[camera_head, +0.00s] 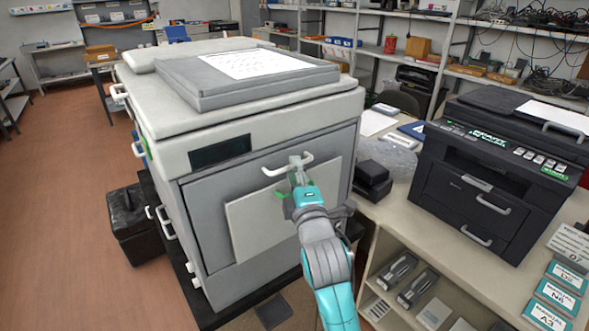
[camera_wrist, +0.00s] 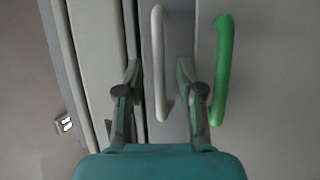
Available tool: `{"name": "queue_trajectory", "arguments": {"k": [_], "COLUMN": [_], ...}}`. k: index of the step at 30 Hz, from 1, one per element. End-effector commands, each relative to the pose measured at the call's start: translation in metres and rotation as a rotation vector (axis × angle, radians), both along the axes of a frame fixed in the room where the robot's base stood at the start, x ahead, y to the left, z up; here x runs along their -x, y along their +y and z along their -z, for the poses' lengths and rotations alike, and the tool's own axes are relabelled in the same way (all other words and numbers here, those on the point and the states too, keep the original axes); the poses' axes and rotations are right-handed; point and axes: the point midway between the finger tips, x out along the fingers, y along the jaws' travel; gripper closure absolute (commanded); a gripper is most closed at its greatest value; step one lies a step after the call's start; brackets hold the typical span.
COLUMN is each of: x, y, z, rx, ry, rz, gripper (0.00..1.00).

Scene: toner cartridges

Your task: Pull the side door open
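A large grey-white copier (camera_head: 252,139) stands in the middle of the head view. The panel facing my arm (camera_head: 210,215) looks shut and has a white handle (camera_head: 272,171) near its top. My gripper (camera_head: 298,171) is at this handle. In the wrist view, the white handle (camera_wrist: 158,40) runs between the two spread fingers of my gripper (camera_wrist: 159,70), with gaps on both sides. A green handle (camera_wrist: 224,60) is to the right of the right finger; only a bit of green shows below my gripper in the head view. I cannot tell which panel is the side door.
More white handles (camera_head: 138,149) line the copier's left side. A dark bin (camera_head: 135,232) stands on the floor to the left. A bench with a black printer (camera_head: 480,185) is close to my arm's right. Brown floor (camera_head: 65,200) is free at left.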

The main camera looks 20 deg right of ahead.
Motion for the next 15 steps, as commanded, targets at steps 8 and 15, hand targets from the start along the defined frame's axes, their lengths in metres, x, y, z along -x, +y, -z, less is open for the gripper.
{"name": "queue_trajectory", "arguments": {"k": [8,15], "x": [-0.0118,-0.0117], "y": [-0.0012,-0.0012], "z": [-0.0023,-0.0022], "rx": [0.0,0.0], "ry": [-0.001,-0.001], "rz": [0.0,0.0], "gripper": [0.63,0.73]}}
